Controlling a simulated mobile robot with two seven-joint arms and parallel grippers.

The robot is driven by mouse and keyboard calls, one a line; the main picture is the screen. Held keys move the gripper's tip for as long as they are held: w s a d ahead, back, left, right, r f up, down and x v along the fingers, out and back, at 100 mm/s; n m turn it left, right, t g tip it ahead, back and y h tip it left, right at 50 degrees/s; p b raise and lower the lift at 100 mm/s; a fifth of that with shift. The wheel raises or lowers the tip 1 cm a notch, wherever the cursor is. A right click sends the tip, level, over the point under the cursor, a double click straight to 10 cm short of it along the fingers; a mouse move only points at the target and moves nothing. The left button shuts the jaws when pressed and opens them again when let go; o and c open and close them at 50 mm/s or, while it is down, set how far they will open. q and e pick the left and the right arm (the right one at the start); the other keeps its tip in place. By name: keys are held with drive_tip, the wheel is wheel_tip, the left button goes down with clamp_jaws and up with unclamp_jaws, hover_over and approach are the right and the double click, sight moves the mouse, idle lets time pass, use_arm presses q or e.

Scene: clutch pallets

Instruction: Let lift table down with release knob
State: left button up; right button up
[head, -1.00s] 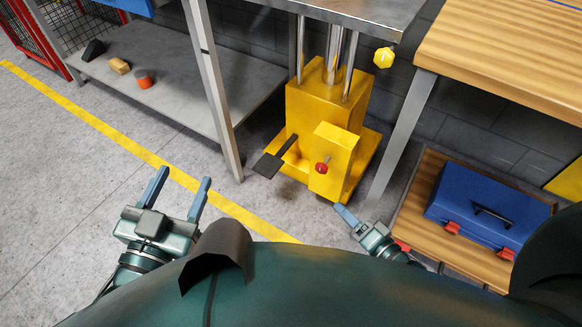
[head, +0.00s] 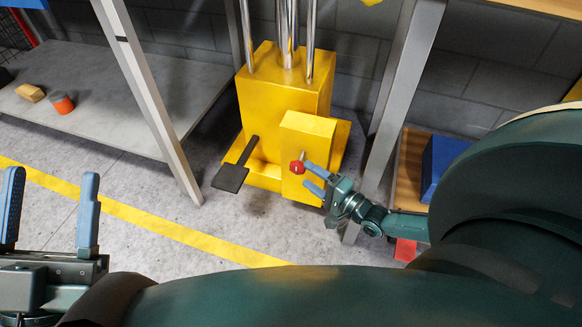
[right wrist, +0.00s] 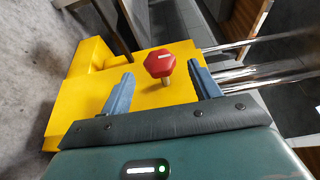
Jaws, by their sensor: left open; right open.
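The yellow lift table base (head: 285,95) stands on the floor with shiny upright columns and a black foot pedal (head: 232,176) at its front left. The red release knob (head: 296,167) sticks out from the yellow box on its front. In the right wrist view the red knob (right wrist: 160,64) shows between the two fingers, near their tips. My right gripper (head: 312,178) is open, with its fingertips close to the knob; I cannot tell whether they touch it. My left gripper (head: 50,196) is open and empty at the lower left, away from the lift. The table top is out of view.
A grey shelf (head: 100,95) with a wooden block (head: 30,92) and an orange-red cup-like object (head: 61,103) stands at the left. A blue toolbox (head: 441,165) sits on a low wooden surface at the right. Metal legs (head: 405,80) flank the lift. Floor in front is clear.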

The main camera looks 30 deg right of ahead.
sight(292, 165)
drive_tip(key=b+x, duration=0.1)
drive_tip(key=x, duration=0.5)
drive_tip(key=shift+f+b, duration=0.1)
drive_tip(key=shift+b, duration=0.3)
drive_tip(key=shift+w+a, duration=0.15)
drive_tip(key=shift+w, duration=0.4)
use_arm(q)
drive_tip(key=r+m+h, duration=0.1)
drive_tip(key=m+h, duration=0.1)
drive_tip(key=r+m+h, duration=0.2)
drive_tip(key=shift+s+a, duration=0.1)
drive_tip(key=shift+s, duration=0.3)
use_arm(e)
drive_tip(key=shift+c, duration=0.5)
